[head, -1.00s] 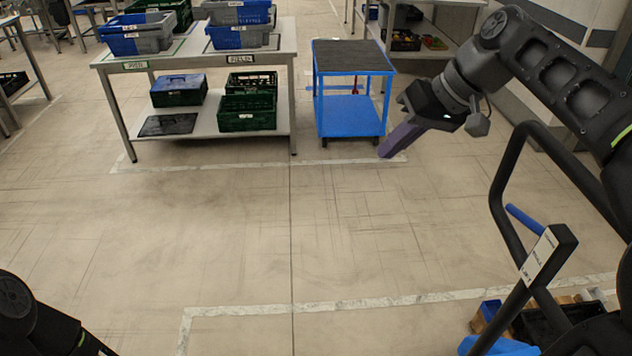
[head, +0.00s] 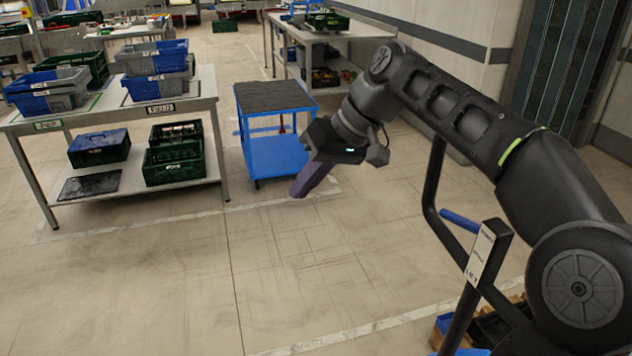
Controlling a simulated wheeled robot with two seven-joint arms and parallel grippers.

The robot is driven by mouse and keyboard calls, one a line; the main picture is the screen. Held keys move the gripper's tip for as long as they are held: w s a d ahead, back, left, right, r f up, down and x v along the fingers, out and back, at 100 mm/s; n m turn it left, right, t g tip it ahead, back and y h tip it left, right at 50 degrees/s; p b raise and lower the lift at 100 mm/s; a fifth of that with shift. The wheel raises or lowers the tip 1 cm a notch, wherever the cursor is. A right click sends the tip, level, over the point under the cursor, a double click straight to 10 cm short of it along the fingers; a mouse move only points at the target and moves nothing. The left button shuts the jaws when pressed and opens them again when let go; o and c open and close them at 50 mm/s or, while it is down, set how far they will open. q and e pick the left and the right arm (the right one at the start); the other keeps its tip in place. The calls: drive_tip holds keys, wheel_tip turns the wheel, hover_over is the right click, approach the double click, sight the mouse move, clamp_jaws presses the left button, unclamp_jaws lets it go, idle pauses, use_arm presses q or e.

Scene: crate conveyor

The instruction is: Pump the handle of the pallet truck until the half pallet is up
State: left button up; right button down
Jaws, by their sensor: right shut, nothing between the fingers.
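The pallet truck's black loop handle (head: 433,183) stands at the lower right in the head view, with a blue lever (head: 460,221) and a white label (head: 481,252) on it. A small part of the load (head: 447,325) shows low at the right, with blue and cardboard pieces. The half pallet itself cannot be made out. My left gripper is out of view.
A blue cart (head: 277,156) with a dark top stands beyond my right gripper. A two-level table (head: 213,105) with blue, grey and green crates is at the left. Another table (head: 372,33) stands at the back. The floor (head: 150,290) at front left is clear.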

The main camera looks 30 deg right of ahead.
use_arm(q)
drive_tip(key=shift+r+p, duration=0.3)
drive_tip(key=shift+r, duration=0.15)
use_arm(e)
drive_tip(key=w+a+f, duration=0.1)
drive_tip(key=a+f, duration=0.2)
drive_tip(key=a, duration=0.2)
drive_tip(key=shift+w+a+f, duration=0.25)
drive_tip(key=shift+w, duration=0.05)
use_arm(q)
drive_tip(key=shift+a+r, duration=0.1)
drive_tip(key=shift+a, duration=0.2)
use_arm(e)
drive_tip(key=shift+w+a+f, duration=0.1)
drive_tip(key=shift+w+a, duration=0.05)
drive_tip(key=shift+a, duration=0.35)
